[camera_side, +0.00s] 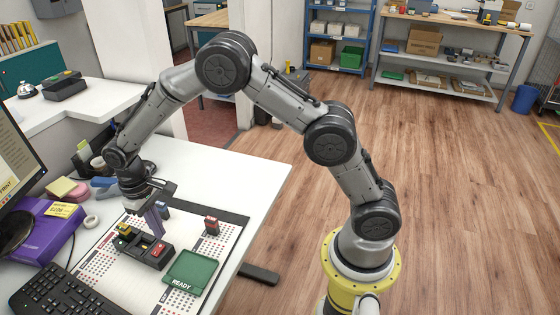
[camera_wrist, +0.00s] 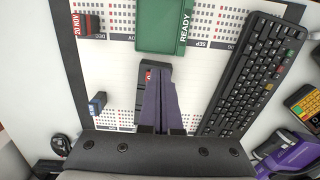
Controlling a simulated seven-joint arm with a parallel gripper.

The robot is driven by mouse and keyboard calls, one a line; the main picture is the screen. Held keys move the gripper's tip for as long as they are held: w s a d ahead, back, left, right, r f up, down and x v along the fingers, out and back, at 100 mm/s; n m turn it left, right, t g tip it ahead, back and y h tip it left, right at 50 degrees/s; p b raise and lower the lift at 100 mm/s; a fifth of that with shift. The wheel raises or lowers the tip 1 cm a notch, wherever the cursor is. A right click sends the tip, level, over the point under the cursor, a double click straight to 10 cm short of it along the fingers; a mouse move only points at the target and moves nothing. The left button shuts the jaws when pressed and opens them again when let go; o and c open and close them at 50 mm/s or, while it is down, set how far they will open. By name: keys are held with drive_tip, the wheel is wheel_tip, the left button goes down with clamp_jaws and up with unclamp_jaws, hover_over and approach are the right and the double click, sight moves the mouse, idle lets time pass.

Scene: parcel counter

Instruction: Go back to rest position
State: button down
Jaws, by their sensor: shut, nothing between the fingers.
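My gripper (camera_side: 158,232) points down over the calendar desk mat (camera_side: 226,240), its purple fingers just above or beside the black holder (camera_side: 132,244); I cannot tell if they touch. In the wrist view the fingers (camera_wrist: 168,70) are together, with nothing seen between them, and hide much of the holder (camera_wrist: 143,112). The holder carries a red-topped block (camera_side: 158,250) and a yellow one (camera_side: 124,229).
The green READY tray (camera_side: 190,272), a red block (camera_side: 211,226) and a blue block (camera_wrist: 97,103) are on the mat. A keyboard (camera_side: 62,293), purple box (camera_side: 50,232) and monitor (camera_side: 18,165) stand at the left. The floor right of the desk is clear.

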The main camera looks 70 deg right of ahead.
drive_tip(key=s+d+r+t, duration=0.2)
drive_tip(key=s+d+r, duration=0.1)
drive_tip(key=s+r, duration=0.4)
drive_tip(key=s+d+r+t, duration=0.2)
drive_tip(key=s+r, duration=0.4)
drive_tip(key=s, duration=0.6)
drive_tip(key=s+d+r+t, duration=0.2)
drive_tip(key=s+d+r, duration=0.3)
drive_tip(key=s, duration=0.5)
wheel_tip(320, 180, up, 3)
drive_tip(key=shift+s+f, duration=0.15)
drive_tip(key=shift+s, duration=0.05)
